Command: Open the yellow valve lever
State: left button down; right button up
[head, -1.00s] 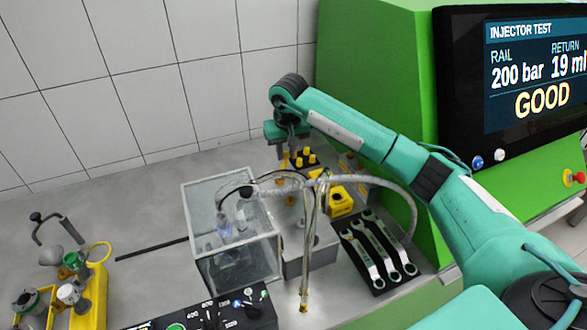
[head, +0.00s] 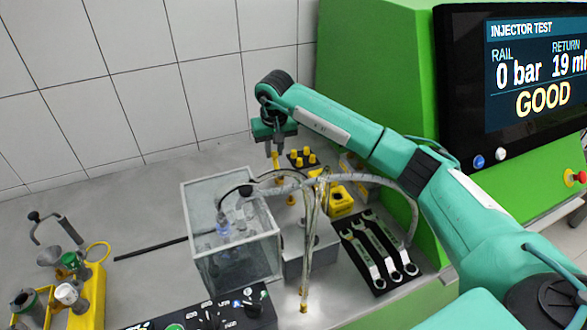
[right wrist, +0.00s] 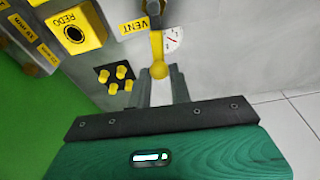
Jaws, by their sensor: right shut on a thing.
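The yellow valve lever (right wrist: 157,48) has a round knob at its end and stands by a VENT label in the right wrist view. My right gripper (right wrist: 161,74) is shut on the lever's knob, with one grey finger on each side of it. In the head view the right gripper (head: 275,152) reaches down behind the clear box, and the yellow lever (head: 276,161) shows just below its fingers. The lever's base is hard to make out there. My left gripper is not in view.
A clear box (head: 230,187), hoses (head: 345,180) and a yellow REDO block (right wrist: 77,30) are close by. Several yellow caps (head: 303,157) sit beside the lever. Wrenches (head: 375,248) lie at the right. The screen (head: 525,75) reads 0 bar, 19 ml, GOOD.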

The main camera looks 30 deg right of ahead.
jog(key=shift+a, duration=0.25)
jog(key=shift+a+f, duration=0.1)
jog(key=shift+a, duration=0.25)
jog(key=o, duration=1.3)
jog(key=shift+a, duration=0.1)
notch_tip(320, 180, up, 6)
jog(key=p, duration=0.1)
jog(key=shift+p, duration=0.4)
